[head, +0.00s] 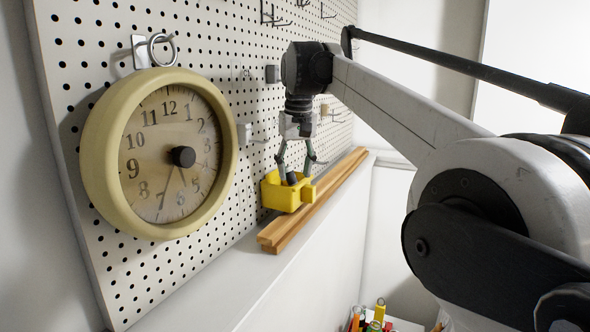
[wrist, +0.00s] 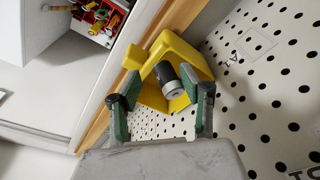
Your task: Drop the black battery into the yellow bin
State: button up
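The yellow bin (head: 287,197) hangs on the pegboard just above the wooden ledge; in the wrist view the bin (wrist: 183,52) lies between and beyond my fingers. The black battery (wrist: 170,77), with a silver end, shows inside the bin's outline, tilted; its dark end also shows at the bin's mouth in the head view (head: 292,178). My gripper (head: 296,164) is right above the bin, pointing down, its fingers spread wide. In the wrist view my gripper (wrist: 160,86) has one finger clear of the battery and the other close beside it; I cannot tell whether that one touches.
The pegboard (head: 225,50) carries a large round clock (head: 160,152) at left and several metal hooks higher up. A wooden ledge (head: 320,198) runs below the bin. A container of colourful items (head: 375,318) stands low at the bottom.

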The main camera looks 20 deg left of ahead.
aim_at(298, 186)
jog(key=shift+r, duration=0.95)
notch_tip(298, 186, up, 11)
jog(key=s+d+p, duration=0.1)
jog(key=p, duration=0.1)
jog(key=shift+s+p, duration=0.2)
jog(key=shift+p, duration=0.1)
jog(key=shift+d+r, duration=0.1)
jog(key=d+r+m+t, duration=0.1)
jog(key=d+r+m, duration=0.1)
jog(key=d, duration=1.2)
jog(key=s+d+f+m+t, duration=0.1)
jog(key=s+d+f, duration=0.15)
jog(key=d, duration=0.35)
jog(key=s+d+f+m+t, duration=0.1)
jog(key=s+d+f, duration=0.1)
jog(key=s+d, duration=0.3)
jog(key=s+d+f+m+t, duration=0.1)
jog(key=s+d+f, duration=0.5)
jog(key=f, duration=0.3)
jog(key=s+d+f+m+t, duration=0.1)
jog(key=s+d+f, duration=0.5)
jog(key=s+f, duration=0.3)
jog(key=s+d+f+m+h, duration=0.1)
jog(key=s+d+f, duration=0.5)
jog(key=s+f, duration=0.2)
jog(key=shift+s+d+f+m+t, duration=0.15)
jog(key=shift+d+f+m+t, duration=0.2)
jog(key=shift+f, duration=0.6)
